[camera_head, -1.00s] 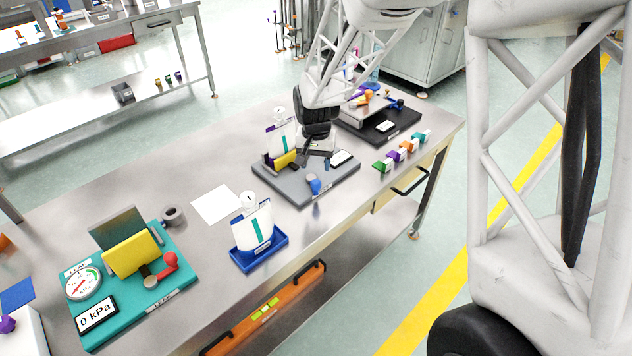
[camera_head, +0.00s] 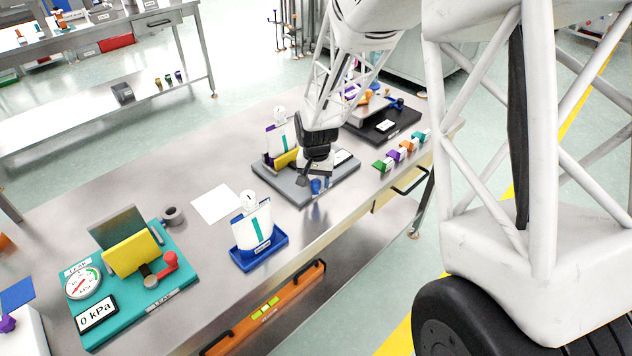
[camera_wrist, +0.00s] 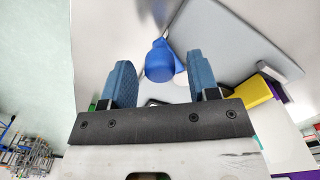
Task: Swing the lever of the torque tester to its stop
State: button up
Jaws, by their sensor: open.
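The tester on the grey base (camera_head: 290,190) stands mid-bench, with a yellow block (camera_head: 286,159) and a pouch at its back; I take it for the torque tester, though its label is not readable. Its blue lever knob (camera_head: 316,186) is at the front of the base. In the wrist view the blue knob (camera_wrist: 160,66) shows between my two blue fingertips, and I cannot tell whether either touches it. My gripper (camera_head: 309,179) is open, low over the base beside the knob. The lever's arm and pivot are mostly hidden.
A teal leak tester (camera_head: 185,270) with a red lever stands front left. A blue tray (camera_head: 240,262) holding a pouch is between. A black-based device (camera_head: 378,133) and several coloured clips (camera_head: 401,152) lie to the right. Bare bench surrounds the white sheet (camera_head: 213,204).

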jog(key=shift+f, duration=0.5)
jog(key=shift+c, duration=0.3)
grip_shut()
